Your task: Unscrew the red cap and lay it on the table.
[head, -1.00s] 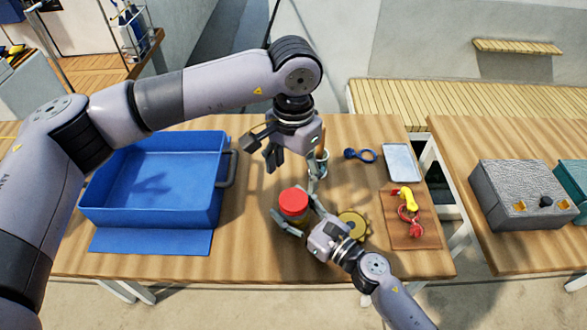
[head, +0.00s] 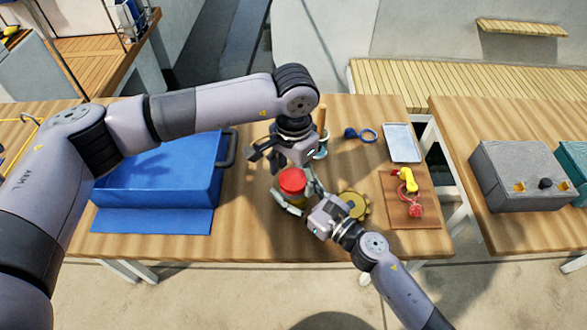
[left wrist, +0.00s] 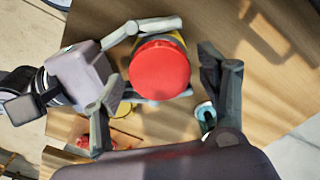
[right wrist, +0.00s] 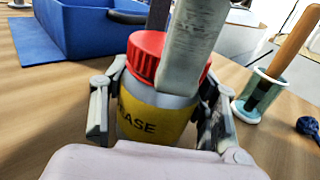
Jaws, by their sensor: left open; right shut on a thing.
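The red cap (head: 292,180) sits on a grey jar with a yellow label reading "EASE" (right wrist: 150,122), upright on the wooden table. My right gripper (head: 296,192) is shut on the jar's body, one finger on each side, below the cap. My left gripper (head: 279,157) is open above and behind the cap. In the left wrist view the cap (left wrist: 160,70) lies between my left gripper's spread fingers (left wrist: 158,95). In the right wrist view a left finger hangs in front of part of the cap (right wrist: 147,52); I cannot tell whether it touches.
A blue bin (head: 222,190) stands at the left. A holder with a wooden-handled tool (right wrist: 262,92) stands behind the jar. A yellow round piece (head: 354,205), a blue ring tool (head: 362,134), a pale tray (head: 402,143) and a brown board (head: 410,218) lie right.

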